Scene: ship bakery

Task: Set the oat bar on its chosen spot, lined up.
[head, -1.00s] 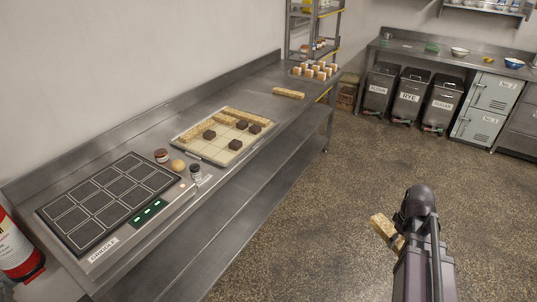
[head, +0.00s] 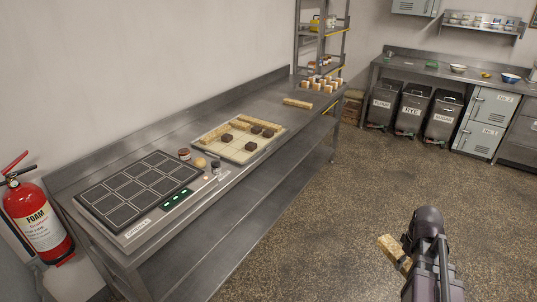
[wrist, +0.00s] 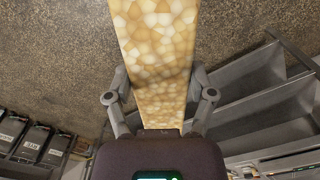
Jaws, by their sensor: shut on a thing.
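My gripper (wrist: 160,100) is shut on an oat bar (wrist: 157,45), a long tan piece with a nutty pattern that runs away from the palm in the wrist view. In the head view the held oat bar (head: 391,247) shows at the lower right beside my arm, over the floor and apart from the counter. A pale tray (head: 232,155) with a grid stands on the steel counter; it holds oat bars along its far edge (head: 239,122) and several dark brown pieces (head: 251,145). Another oat bar (head: 297,103) lies on the counter beyond the tray.
A black griddle panel (head: 138,188) with marked squares fills the near counter end. A fire extinguisher (head: 37,220) is at left. The speckled floor (head: 320,210) is clear.

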